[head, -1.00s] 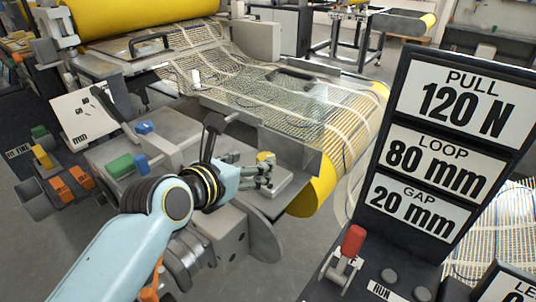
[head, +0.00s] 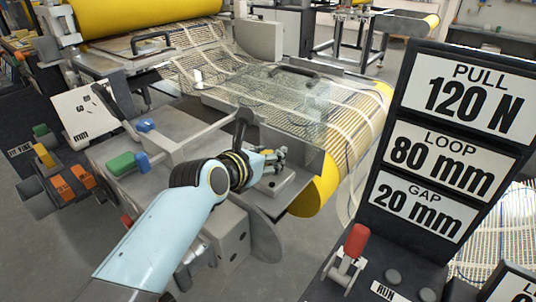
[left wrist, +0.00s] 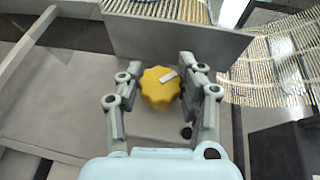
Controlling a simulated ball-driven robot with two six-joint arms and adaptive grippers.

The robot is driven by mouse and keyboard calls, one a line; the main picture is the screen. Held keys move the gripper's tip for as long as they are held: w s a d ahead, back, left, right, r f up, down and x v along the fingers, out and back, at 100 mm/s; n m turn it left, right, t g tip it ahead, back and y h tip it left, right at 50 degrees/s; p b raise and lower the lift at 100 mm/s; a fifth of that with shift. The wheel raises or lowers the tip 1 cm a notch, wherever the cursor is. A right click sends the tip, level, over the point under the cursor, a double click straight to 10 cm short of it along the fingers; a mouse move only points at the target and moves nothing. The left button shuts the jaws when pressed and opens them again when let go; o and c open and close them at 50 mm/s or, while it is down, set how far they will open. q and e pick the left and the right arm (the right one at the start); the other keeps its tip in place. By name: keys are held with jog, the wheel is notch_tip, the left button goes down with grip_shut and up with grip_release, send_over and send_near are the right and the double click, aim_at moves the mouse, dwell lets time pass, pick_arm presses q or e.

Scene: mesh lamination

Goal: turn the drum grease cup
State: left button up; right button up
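The drum grease cup shows in the left wrist view as a yellow, lobed knob (left wrist: 159,88) with a small white mark on its top. It stands on a grey block. My left gripper (left wrist: 160,85) is open, with one finger on each side of the yellow cup and visible gaps between fingers and cup. In the head view my left gripper (head: 279,155) is over the grey block beside the yellow drum (head: 317,187) and hides the cup. My right gripper is not in view.
A grey upright plate (left wrist: 178,38) stands close behind the cup. Mesh (head: 300,105) runs over the machine toward the yellow drum. A console panel (head: 440,150) reading 120 N, 80 mm and 20 mm rises at the right, with a red-handled lever (head: 356,241) below it.

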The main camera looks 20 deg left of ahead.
pick_arm(q)
jog(key=c, duration=0.5)
jog(key=shift+c, duration=0.2)
jog(key=shift+m+h, duration=0.3)
jog(key=shift+a+m+g+h, duration=0.1)
jog(key=shift+m+g+h, duration=0.3)
jog(key=shift+m+h, duration=0.15)
jog(key=m+g+h, duration=0.1)
jog(key=m+h, duration=0.2)
jog(key=shift+f+g+b, duration=0.1)
jog(key=shift+g+b, duration=0.2)
jog(key=shift+b, duration=0.1)
jog(key=shift+m+g+h+b, duration=0.6)
jog(key=shift+m+g+h, duration=1.2)
jog(key=shift+m, duration=0.35)
jog(key=o, duration=1.1)
jog(key=shift+o, duration=0.4)
